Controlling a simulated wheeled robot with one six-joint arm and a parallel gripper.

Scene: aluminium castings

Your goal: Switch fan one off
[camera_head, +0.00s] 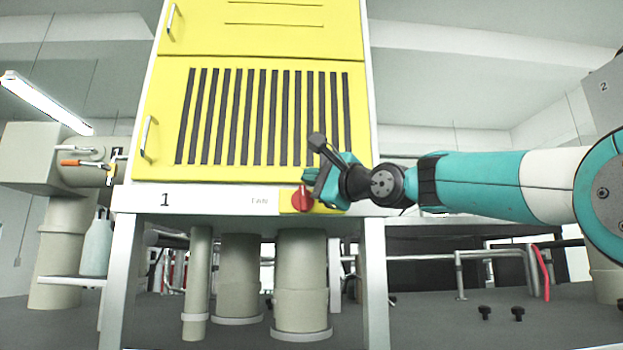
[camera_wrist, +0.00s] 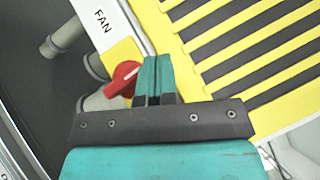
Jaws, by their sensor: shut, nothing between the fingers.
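The fan unit marked "1" (camera_head: 165,199) has a yellow slatted front and a white strip below it with the label "FAN" (camera_head: 259,201). A red rotary knob (camera_head: 301,200) sits on a small yellow plate (camera_head: 325,207) at the right of that strip. In the wrist view the red knob (camera_wrist: 122,79) shows a white pointer line and lies just left of my shut, empty fingers (camera_wrist: 152,62). Whether they touch it I cannot tell.
The yellow slatted door (camera_head: 255,118) rises close above the knob. Grey pipes (camera_head: 300,280) stand below the strip between the white legs (camera_head: 375,285). A bottle (camera_head: 96,245) stands on a shelf at the left. A grey housing marked "2" (camera_head: 606,90) is at far right.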

